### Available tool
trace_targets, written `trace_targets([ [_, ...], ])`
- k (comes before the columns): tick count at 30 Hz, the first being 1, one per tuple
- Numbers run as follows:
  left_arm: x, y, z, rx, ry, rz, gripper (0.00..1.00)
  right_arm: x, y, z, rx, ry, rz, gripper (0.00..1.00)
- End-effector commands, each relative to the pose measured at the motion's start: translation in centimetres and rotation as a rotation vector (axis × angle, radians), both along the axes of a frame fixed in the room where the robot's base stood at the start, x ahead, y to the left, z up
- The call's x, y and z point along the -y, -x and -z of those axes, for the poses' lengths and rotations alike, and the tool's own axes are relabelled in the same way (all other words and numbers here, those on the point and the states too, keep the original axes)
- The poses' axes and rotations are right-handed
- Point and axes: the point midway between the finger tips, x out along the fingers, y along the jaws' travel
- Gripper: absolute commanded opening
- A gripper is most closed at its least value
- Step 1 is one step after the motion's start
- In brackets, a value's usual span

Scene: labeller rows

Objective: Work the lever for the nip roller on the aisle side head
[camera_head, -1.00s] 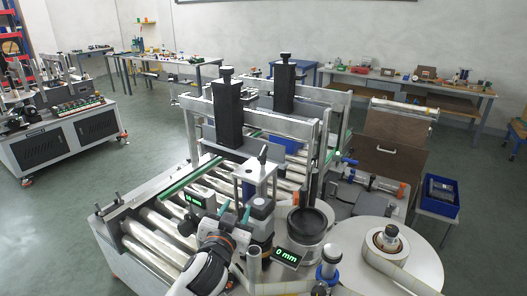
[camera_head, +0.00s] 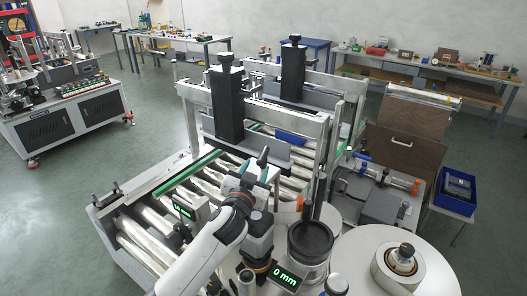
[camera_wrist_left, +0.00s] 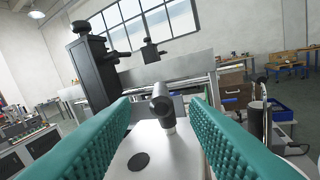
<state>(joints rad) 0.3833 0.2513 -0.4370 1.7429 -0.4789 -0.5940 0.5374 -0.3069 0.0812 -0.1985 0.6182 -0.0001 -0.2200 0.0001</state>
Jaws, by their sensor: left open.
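A short lever with a dark rounded grip (camera_head: 263,156) stands up from a silver plate-topped head (camera_head: 262,178) beside the roller bed. In the left wrist view the lever (camera_wrist_left: 161,103) stands upright on the pale plate (camera_wrist_left: 145,150), between and beyond the teal finger pads. My left gripper (camera_head: 247,187) is at the near side of this head, its jaws open; the fingers are mostly hidden behind its body in the head view. No contact with the lever is visible.
Black upright columns (camera_head: 226,105) on a metal frame rise just behind the head. A black round pot (camera_head: 310,238) and a display reading 0 mm (camera_head: 286,277) stand close on the right. A label reel (camera_head: 403,260) is farther right. Rollers (camera_head: 150,222) lie to the left.

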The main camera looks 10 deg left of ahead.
Motion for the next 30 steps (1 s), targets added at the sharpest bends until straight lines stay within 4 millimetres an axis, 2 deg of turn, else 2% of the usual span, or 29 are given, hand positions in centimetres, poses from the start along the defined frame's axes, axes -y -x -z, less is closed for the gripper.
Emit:
trace_targets([
  [1, 0.1, -1.1, -0.4, 0.000, 0.001, 0.000, 0.41, 0.0, 0.4, -0.6, -0.007, 0.001, 0.000, 0.00],
  [5, 0.2, -3.5, -0.3, -0.001, 0.000, -0.001, 0.41, 0.0, 0.6, -1.2, -0.010, 0.000, -0.001, 0.00],
  [12, 0.4, -6.4, -0.2, 0.000, 0.000, 0.000, 0.41, -0.1, -0.9, -1.8, 0.012, -0.001, -0.001, 0.00],
  [18, 0.5, -7.3, 0.0, 0.000, 0.002, 0.001, 0.41, -0.2, -1.2, -2.0, 0.017, -0.003, -0.001, 0.00],
  [26, 0.5, -7.4, 0.0, 0.000, 0.001, 0.001, 0.41, -0.2, -0.7, -2.0, 0.011, -0.003, -0.002, 0.00],
  [30, 0.5, -7.4, 0.0, 0.000, 0.001, 0.001, 0.19, -0.2, -0.7, -1.9, 0.010, -0.003, -0.002, 0.00],
])
